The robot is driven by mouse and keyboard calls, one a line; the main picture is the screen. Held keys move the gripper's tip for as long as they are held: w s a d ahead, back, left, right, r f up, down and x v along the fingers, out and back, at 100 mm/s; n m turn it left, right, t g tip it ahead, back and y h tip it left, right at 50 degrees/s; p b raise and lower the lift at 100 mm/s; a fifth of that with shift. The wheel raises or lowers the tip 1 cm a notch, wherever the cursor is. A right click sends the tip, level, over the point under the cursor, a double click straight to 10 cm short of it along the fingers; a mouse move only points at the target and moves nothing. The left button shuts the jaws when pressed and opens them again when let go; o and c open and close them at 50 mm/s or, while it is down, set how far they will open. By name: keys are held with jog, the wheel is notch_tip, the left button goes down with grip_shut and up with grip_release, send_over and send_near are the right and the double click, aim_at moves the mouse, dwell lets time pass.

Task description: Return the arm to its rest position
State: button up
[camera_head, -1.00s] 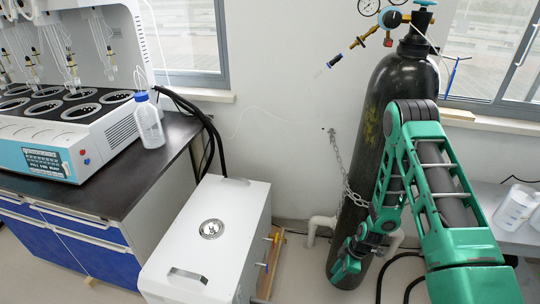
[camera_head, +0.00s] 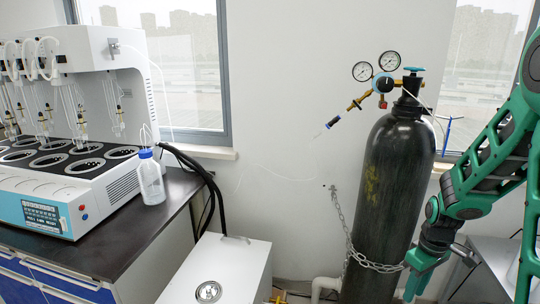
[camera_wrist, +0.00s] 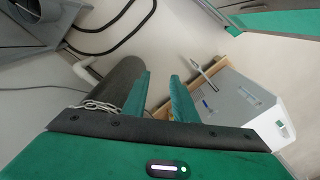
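My green and dark grey arm stands bent at the right of the head view. My gripper (camera_head: 416,288) hangs low, pointing down, in front of the right edge of the black gas cylinder (camera_head: 392,190). In the wrist view my gripper (camera_wrist: 161,74) has its two green fingers apart, with only floor and wall showing between them. It is open and holds nothing. The cylinder also shows in the wrist view (camera_wrist: 117,82), just left of the fingers. I cannot tell whether the gripper touches the cylinder or its chain (camera_head: 348,232).
A white box unit (camera_head: 225,262) stands on the floor left of the cylinder. The black bench (camera_head: 150,215) carries the distiller (camera_head: 105,185) and a blue-capped bottle (camera_head: 150,180). A grey table (camera_head: 480,285) is behind my arm at the right. Gauges (camera_head: 390,60) top the cylinder.

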jog(key=s+r+m, duration=0.5)
jog(key=s+r, duration=0.3)
jog(key=s, duration=0.3)
jog(key=s+d+r+m, duration=0.1)
jog(key=s+r+m, duration=0.5)
jog(key=s, duration=0.5)
notch_tip(320, 180, up, 2)
jog(key=shift+s+d+r, duration=0.1)
jog(key=shift+s+d, duration=0.1)
jog(key=shift+s, duration=0.05)
jog(key=shift+a, duration=0.1)
